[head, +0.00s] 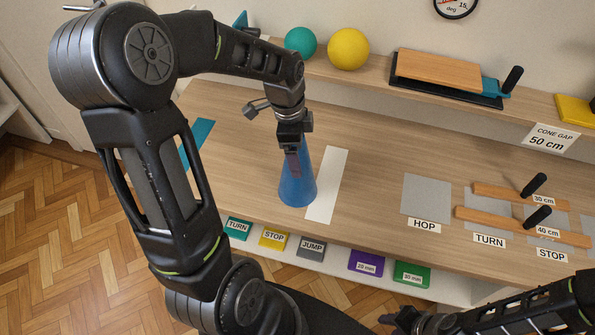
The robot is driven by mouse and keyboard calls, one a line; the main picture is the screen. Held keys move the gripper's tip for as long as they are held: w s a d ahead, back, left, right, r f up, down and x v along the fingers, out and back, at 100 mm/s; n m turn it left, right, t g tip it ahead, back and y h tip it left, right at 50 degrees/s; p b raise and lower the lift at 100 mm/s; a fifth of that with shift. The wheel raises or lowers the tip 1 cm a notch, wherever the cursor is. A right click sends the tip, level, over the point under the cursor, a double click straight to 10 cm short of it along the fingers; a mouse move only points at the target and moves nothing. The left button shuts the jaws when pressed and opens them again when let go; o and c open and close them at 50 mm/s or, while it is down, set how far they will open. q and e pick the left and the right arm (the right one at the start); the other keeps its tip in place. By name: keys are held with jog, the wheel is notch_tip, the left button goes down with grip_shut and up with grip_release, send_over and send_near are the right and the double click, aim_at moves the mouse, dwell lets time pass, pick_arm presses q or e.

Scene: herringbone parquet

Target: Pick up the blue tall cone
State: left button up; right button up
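The blue tall cone (298,190) stands upright on the wooden table, just left of a white strip. My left gripper (292,165) comes down from above at the cone's upper part. Its finger covers part of the cone, so I cannot tell whether it is shut on it or only beside it. My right gripper (402,319) is low at the bottom edge, in front of the table and away from the cone; its opening is not clear.
The white strip (326,186) and a teal strip (197,143) lie on the table (370,170). Grey squares (427,196) and wooden bars with black handles (520,226) are at right. A back shelf holds teal (300,42) and yellow (348,49) balls and a board (438,70).

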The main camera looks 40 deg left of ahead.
dwell(0.6)
pick_arm(q)
grip_shut()
dwell(0.8)
